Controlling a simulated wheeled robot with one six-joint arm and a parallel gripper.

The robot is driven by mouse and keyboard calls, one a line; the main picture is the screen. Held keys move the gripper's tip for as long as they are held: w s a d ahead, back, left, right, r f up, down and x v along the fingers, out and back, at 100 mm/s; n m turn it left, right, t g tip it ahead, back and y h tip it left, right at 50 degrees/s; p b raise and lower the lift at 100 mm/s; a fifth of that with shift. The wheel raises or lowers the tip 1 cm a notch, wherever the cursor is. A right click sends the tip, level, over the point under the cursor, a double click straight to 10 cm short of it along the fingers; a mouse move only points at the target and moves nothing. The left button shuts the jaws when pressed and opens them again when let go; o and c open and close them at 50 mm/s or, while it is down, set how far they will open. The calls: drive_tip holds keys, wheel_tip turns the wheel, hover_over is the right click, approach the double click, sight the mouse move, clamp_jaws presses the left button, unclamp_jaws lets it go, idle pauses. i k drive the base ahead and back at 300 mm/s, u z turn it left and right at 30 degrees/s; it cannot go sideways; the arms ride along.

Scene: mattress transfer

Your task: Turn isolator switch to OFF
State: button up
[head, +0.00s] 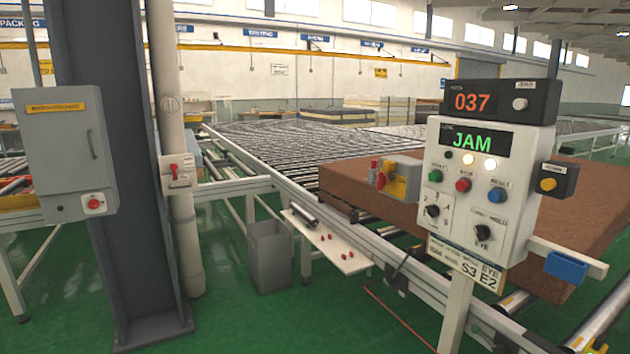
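A small pale switch box (178,174) with a red handle is fixed to the pale pipe at the left. A grey cabinet (65,150) on the dark column carries a round red knob (94,204) on a light plate at its lower right. Either could be the isolator switch; their lettering is too small to read, so I cannot tell which is meant or whether either handle stands at ON or OFF. My gripper is not in view.
A control panel (470,185) reading JAM stands at the right, with a 037 display above. A brown mattress (360,180) lies on the roller conveyor behind it. Green floor is clear in front.

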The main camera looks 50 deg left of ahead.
sight(383, 180)
drive_tip(key=u, duration=1.4)
